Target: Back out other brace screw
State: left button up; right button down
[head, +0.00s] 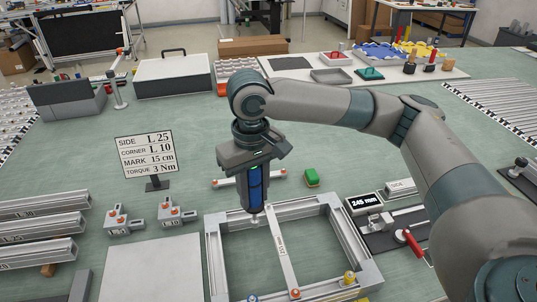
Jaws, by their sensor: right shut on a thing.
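A square aluminium frame (217,262) lies on the green bench at the lower middle. A flat labelled brace (281,246) crosses it from the far rail to the near rail. An orange-red fastener (295,293) shows at the brace's near end. My right gripper (256,166) is shut on a dark driver with a blue body (256,188), held upright over the frame's far rail. The driver's tip points down close to the brace's far end. I cannot tell whether it touches a screw there, as the driver hides that spot. My left gripper is not in view.
A torque sign (147,154) stands at left, with metal blocks (117,220) and profiles (38,226) nearby. A red-handled fixture (412,240) is at right.

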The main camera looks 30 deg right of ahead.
jog(key=n, duration=0.1)
jog(key=n+p, duration=0.1)
jog(key=w+r+n+p, duration=0.1)
jog(key=n, duration=0.1)
jog(key=shift+d, duration=0.35)
jog(key=w+d+r+n+p, duration=0.1)
jog(key=w+d+n+p, duration=0.2)
jog(key=n, duration=1.1)
jog(key=w+d+n+p, duration=0.3)
jog(key=n+p, duration=0.4)
jog(key=n, duration=0.7)
jog(key=shift+d+r, duration=0.35)
jog(key=shift+p, duration=0.3)
jog(key=shift+f, duration=2.4)
